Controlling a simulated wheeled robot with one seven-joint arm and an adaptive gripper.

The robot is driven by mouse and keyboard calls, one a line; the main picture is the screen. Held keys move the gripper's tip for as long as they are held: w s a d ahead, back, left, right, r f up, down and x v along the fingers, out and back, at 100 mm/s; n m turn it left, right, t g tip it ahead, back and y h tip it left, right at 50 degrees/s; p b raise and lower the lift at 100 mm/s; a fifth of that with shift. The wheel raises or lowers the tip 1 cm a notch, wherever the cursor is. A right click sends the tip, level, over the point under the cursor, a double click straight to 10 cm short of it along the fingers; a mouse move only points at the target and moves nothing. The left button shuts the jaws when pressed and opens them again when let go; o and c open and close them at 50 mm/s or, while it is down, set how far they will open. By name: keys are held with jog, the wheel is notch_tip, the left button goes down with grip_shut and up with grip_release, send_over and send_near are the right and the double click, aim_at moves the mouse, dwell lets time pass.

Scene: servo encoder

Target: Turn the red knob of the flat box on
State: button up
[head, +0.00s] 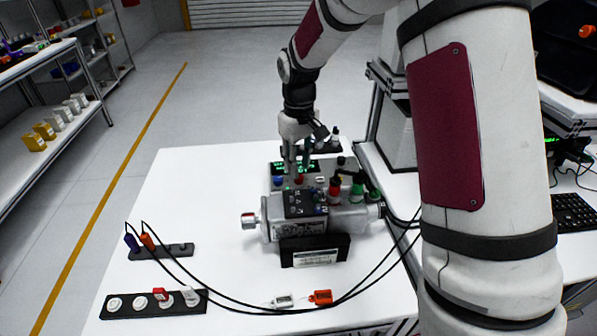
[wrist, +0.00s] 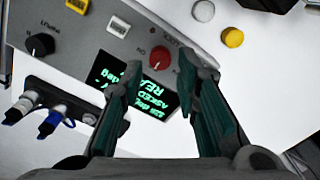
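The flat box (wrist: 105,35) is grey, with a lit green display (wrist: 140,90). Its red knob (wrist: 160,56) is near the display's edge, and a black knob (wrist: 40,46) is farther left. My gripper (wrist: 160,68) is open, with its dark green fingertips to the left and right of the red knob in the wrist view. I cannot tell whether either finger touches the knob. In the head view my gripper (head: 293,171) points down over the box behind the grey servo unit (head: 347,217). The red knob (head: 299,179) shows small below the fingers.
Blue and white plugs (wrist: 48,124) on cables sit beside the box. The servo unit carries red and green connectors (head: 335,190) in front of the box. Black cables (head: 220,295) loop over the white table (head: 205,210).

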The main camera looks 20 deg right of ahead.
jog(key=shift+f, duration=1.65)
grip_shut()
